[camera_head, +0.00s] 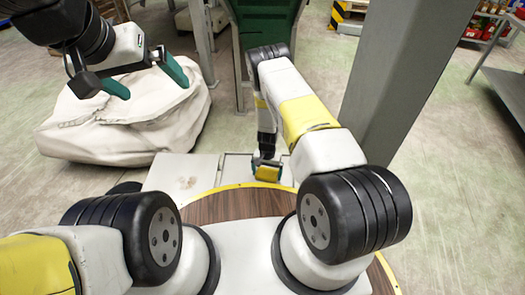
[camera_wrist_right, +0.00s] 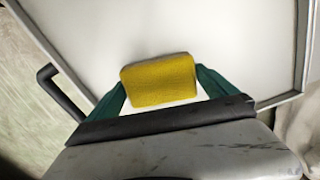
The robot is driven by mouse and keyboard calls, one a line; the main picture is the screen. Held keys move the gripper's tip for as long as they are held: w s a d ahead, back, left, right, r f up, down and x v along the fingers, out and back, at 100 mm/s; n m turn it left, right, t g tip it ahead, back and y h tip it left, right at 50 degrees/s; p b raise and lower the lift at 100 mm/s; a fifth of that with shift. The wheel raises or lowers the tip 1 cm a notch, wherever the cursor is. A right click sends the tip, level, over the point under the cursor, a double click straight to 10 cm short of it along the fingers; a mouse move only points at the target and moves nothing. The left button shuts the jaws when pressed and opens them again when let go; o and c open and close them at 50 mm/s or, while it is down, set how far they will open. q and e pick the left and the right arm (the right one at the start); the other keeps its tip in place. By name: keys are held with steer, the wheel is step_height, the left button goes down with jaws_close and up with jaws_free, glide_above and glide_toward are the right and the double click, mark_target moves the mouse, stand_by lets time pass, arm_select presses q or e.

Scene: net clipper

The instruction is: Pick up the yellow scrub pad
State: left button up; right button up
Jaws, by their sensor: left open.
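The yellow scrub pad (camera_head: 268,173) is a small block at the end of my right arm in the head view, at the white surface (camera_head: 235,170) beyond the round wooden top. In the right wrist view the pad (camera_wrist_right: 159,80) lies between the two green fingers of my right gripper (camera_wrist_right: 160,88). A finger shows close against each side. I cannot tell whether they press on it, nor whether the pad rests on the white surface. My left gripper (camera_head: 146,80) is open and empty at the upper left, away from the pad.
A large pale sack (camera_head: 120,125) sits on the floor below my left gripper. A grey post (camera_head: 405,75) stands just right of my right arm. A green bin-like frame (camera_head: 265,30) is behind the pad. Raised rims (camera_wrist_right: 303,45) edge the white surface.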

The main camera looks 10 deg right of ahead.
mark_target(267, 173)
steer(key=c, duration=0.8)
step_height(267, 173, up, 10)
steer(key=shift+c, duration=0.2)
